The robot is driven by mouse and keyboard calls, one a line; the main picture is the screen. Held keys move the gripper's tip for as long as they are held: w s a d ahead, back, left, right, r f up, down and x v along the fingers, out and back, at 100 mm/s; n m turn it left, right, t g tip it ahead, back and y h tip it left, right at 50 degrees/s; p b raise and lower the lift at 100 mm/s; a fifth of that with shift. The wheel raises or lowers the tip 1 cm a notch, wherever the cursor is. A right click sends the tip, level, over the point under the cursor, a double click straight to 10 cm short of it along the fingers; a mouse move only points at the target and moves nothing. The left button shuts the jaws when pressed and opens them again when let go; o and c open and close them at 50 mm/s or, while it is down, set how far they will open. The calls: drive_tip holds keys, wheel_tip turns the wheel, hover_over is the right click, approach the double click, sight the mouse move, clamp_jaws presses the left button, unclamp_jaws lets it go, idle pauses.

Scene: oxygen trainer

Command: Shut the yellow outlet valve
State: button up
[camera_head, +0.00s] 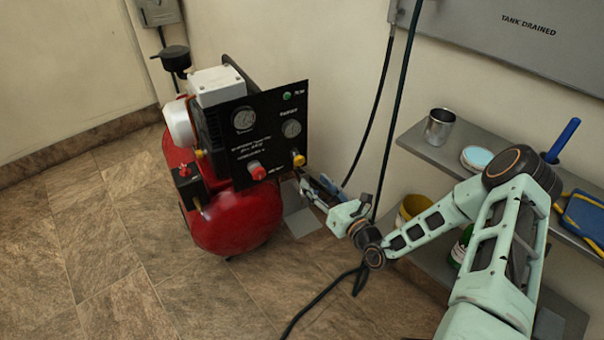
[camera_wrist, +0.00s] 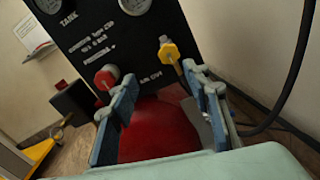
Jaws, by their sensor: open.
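The yellow outlet valve (camera_head: 298,157) is a small knob on the lower right of the black panel (camera_head: 268,130) of a red compressor. In the wrist view the yellow valve (camera_wrist: 168,52) stands on a short metal stem, beyond my fingertips and toward the right one. My gripper (camera_head: 307,183) is just below and right of the valve in the head view. In the wrist view my gripper (camera_wrist: 160,76) has its fingers spread apart with nothing between them. I see no contact with the valve.
A red knob (camera_head: 257,170) sits left of the yellow valve. The red tank (camera_head: 238,220) stands under the panel. A dark hose (camera_head: 378,110) hangs down the wall behind my arm. Shelves (camera_head: 465,148) with a metal cup (camera_head: 439,127) are at right. The tiled floor at left is clear.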

sight(301, 161)
drive_tip(key=shift+m+t+h, duration=0.4)
drive_tip(key=shift+m, duration=0.1)
drive_tip(key=b+x, duration=0.1)
drive_tip(key=x, duration=0.2)
drive_tip(key=b+x, duration=0.1)
drive_tip(key=x, duration=0.3)
drive_tip(key=b+x, duration=0.1)
drive_tip(key=x, duration=0.2)
drive_tip(key=shift+w+d+f, duration=0.15)
drive_tip(key=shift+w+d, duration=0.05)
drive_tip(key=shift+w, duration=0.3)
drive_tip(key=c, duration=1.2)
drive_tip(key=shift+o, duration=0.2)
